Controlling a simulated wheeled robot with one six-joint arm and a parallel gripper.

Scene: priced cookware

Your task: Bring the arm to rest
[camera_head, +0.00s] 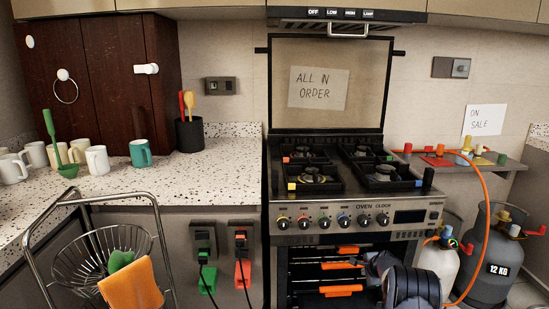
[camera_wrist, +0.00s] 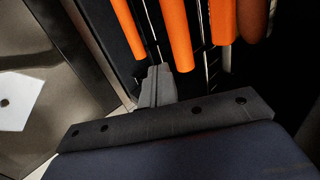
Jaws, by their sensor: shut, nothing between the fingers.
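My arm reaches in from the bottom of the head view, in front of the open oven of the stove. My gripper (camera_head: 372,263) is a dark blue-grey shape at the right side of the oven opening. In the wrist view my grey fingers (camera_wrist: 157,86) are together with nothing between them. They point toward the orange grips in the oven, and I cannot tell whether they touch anything. Part of the oven's right side is hidden behind my arm.
The oven racks carry orange grips (camera_head: 341,291), also in the wrist view (camera_wrist: 173,35). Gas cylinders (camera_head: 487,262) and an orange hose (camera_head: 486,215) stand close at right. A wire basket with an orange cloth (camera_head: 131,287) is at left. The counter (camera_head: 215,172) holds mugs.

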